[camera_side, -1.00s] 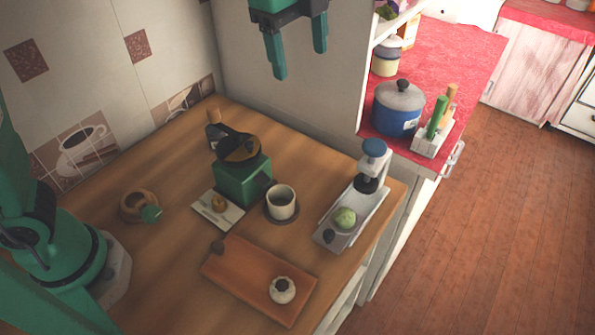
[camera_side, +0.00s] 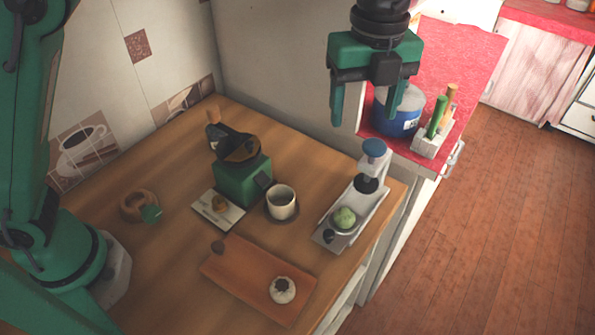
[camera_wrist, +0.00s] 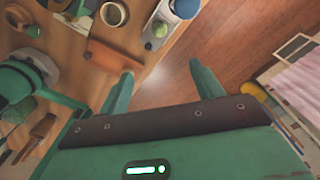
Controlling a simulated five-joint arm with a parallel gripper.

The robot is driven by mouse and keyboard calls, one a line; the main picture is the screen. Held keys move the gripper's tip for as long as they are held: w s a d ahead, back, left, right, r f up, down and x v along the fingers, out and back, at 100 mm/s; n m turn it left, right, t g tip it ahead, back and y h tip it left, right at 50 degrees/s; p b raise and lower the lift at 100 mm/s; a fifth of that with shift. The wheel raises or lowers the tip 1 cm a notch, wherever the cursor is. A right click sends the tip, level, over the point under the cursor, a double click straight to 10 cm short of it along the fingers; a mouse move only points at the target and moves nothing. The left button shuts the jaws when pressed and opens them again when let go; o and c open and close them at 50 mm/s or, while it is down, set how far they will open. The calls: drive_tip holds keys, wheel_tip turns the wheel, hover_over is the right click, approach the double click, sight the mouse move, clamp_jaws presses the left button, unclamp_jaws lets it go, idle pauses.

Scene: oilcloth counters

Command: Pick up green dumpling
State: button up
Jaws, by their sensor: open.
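The green dumpling (camera_side: 344,218) is a small round pale-green thing on the silver tray (camera_side: 325,238) of a small device with a blue-topped post, near the right edge of the wooden counter. It also shows in the wrist view as a small green ball (camera_wrist: 159,29) near the top. My gripper (camera_side: 366,112) is open and empty, pointing down, well above the counter and apart from the dumpling. In the wrist view my two fingers (camera_wrist: 161,85) are spread wide with nothing between them.
A wooden board (camera_side: 236,278) with a white dumpling (camera_side: 282,289) lies left of the tray. A cup (camera_side: 281,202) and green grinder (camera_side: 243,181) stand behind. A blue pot (camera_side: 396,122) and utensil holder (camera_side: 430,141) are on the red counter. The wooden counter ends at the right.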

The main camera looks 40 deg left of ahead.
hover_over(345, 212)
wheel_tip(345, 212, down, 20)
drive_tip(key=shift+f, duration=0.1)
idle(0.5)
drive_tip(key=shift+f, duration=2.55)
drive_tip(key=c, duration=0.7)
